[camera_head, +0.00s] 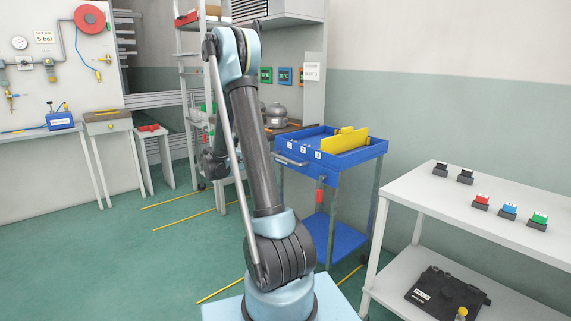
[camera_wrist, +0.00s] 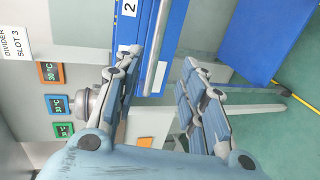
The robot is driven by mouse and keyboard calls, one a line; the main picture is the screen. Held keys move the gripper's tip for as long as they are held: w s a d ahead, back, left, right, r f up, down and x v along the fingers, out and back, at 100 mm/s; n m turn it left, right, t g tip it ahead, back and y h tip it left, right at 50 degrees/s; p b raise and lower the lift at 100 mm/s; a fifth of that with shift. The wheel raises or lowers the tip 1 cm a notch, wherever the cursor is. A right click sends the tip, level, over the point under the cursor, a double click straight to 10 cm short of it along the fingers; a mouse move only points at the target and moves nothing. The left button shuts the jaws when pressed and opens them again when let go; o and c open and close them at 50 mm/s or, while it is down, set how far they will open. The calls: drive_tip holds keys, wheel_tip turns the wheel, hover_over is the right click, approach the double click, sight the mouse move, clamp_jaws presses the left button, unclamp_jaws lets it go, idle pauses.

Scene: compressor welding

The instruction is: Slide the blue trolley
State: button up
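The blue trolley (camera_head: 365,158) stands right of my arm in the head view, with yellow dividers (camera_head: 345,141) in its top tray and a blue lower shelf (camera_head: 345,238). Its silver handle (camera_head: 290,161) is on the side facing my arm. In the wrist view the blue tray wall (camera_wrist: 182,22) and the handle bar (camera_wrist: 158,50) run down the picture. My gripper (camera_wrist: 160,65) is open, with one finger on each side of the bar's lower part. I cannot tell whether the fingers touch it. In the head view my arm largely hides the gripper.
A white table (camera_head: 500,205) with several coloured blocks stands at the right, close to the trolley. Shelving and a bench with metal parts (camera_head: 275,115) stand behind. Yellow floor lines (camera_head: 185,218) cross the green floor, which is clear at the left front.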

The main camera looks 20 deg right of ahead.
sight(285, 160)
drive_tip(key=shift+h, duration=0.3)
drive_tip(key=x, duration=0.6)
drive_tip(key=w+x, duration=0.1)
drive_tip(key=x, duration=0.5)
drive_tip(key=w+x, duration=0.1)
drive_tip(key=x, duration=0.4)
drive_tip(key=shift+f, duration=0.4)
drive_tip(key=shift+a, duration=0.1)
clamp_jaws()
